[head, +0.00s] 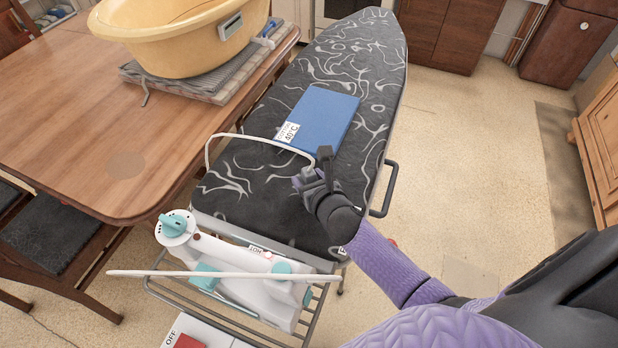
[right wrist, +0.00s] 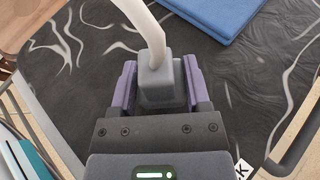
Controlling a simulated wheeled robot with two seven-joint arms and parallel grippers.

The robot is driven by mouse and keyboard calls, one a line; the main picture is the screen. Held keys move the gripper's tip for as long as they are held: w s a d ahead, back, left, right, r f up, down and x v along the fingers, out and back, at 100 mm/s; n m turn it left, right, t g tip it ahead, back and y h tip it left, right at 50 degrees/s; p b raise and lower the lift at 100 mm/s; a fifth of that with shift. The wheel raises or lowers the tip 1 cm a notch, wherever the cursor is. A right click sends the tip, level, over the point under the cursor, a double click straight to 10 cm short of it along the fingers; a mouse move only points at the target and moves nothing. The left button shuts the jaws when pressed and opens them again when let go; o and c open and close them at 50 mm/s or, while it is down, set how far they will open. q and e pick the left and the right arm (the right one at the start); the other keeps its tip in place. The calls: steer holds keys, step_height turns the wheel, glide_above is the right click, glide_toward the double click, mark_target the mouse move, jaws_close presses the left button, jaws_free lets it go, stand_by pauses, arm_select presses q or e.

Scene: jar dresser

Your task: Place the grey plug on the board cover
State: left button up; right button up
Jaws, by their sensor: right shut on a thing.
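The grey plug (right wrist: 160,88) with its thick white cord (right wrist: 145,35) sits between the two purple-padded fingers of my right gripper (right wrist: 160,92), which is shut on it. In the head view, my right gripper (head: 318,180) is over the near right part of the board cover (head: 262,205), which is black with white swirls. The plug is mostly hidden by the gripper there. The cord loops left from it past the board's left edge. I cannot tell whether the plug touches the cover. My left gripper is not in view.
A blue folded cloth (head: 322,118) with a label lies on the cover just beyond my right gripper. A white and teal iron (head: 235,270) rests on the wire rack at the near end. A wooden table (head: 80,120) with a yellow basin (head: 180,40) stands left.

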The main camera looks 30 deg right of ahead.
steer(key=o, duration=1.3)
steer(key=shift+c, duration=0.2)
steer(key=shift+r, duration=0.1)
steer(key=p+v, duration=0.4)
steer(key=v, duration=0.8)
